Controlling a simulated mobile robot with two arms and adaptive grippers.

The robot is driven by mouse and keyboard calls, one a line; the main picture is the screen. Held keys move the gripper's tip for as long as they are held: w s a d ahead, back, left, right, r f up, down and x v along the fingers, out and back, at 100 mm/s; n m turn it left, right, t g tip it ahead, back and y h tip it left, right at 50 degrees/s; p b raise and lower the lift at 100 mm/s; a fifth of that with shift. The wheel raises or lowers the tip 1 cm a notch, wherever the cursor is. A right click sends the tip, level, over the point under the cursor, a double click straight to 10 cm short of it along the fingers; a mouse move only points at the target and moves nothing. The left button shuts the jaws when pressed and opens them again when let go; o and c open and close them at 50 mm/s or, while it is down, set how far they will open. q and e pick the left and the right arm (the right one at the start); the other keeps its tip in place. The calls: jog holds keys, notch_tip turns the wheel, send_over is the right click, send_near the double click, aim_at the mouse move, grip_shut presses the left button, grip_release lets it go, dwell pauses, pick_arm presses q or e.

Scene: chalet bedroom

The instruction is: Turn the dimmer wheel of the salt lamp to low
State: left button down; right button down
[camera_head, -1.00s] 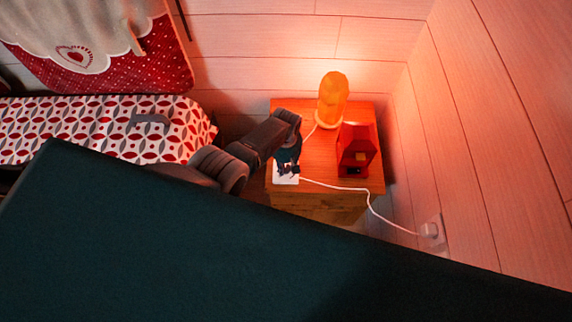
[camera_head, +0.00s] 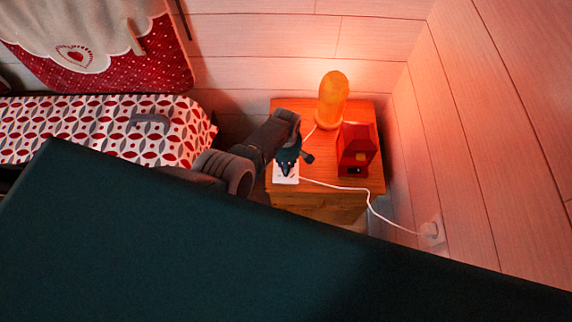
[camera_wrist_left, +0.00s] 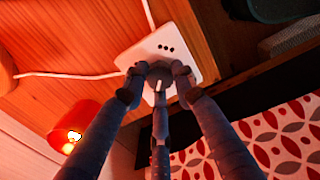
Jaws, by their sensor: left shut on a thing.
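The salt lamp (camera_head: 331,101) glows orange at the back of the wooden nightstand (camera_head: 350,205). Its white cord runs to a white dimmer box (camera_head: 285,181) at the nightstand's front left corner. In the left wrist view the box (camera_wrist_left: 188,50) has a few dark dots on its face and a round grey dimmer wheel (camera_wrist_left: 154,71). A pale mark shows on the wheel. My left gripper (camera_head: 287,170) reaches down over the box; its fingers (camera_wrist_left: 159,84) are shut around the wheel. The fingers hide part of the wheel. My right gripper is not in view.
A white cord (camera_head: 340,188) runs from the box to a wall socket (camera_head: 431,231). A patterned bed (camera_head: 90,127) lies left.

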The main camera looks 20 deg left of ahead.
pick_arm(q)
jog(key=shift+w, duration=0.1)
dwell(0.3)
jog(key=c, duration=1.4)
grip_release()
jog(key=shift+r, duration=3.8)
jog(key=shift+a, duration=0.1)
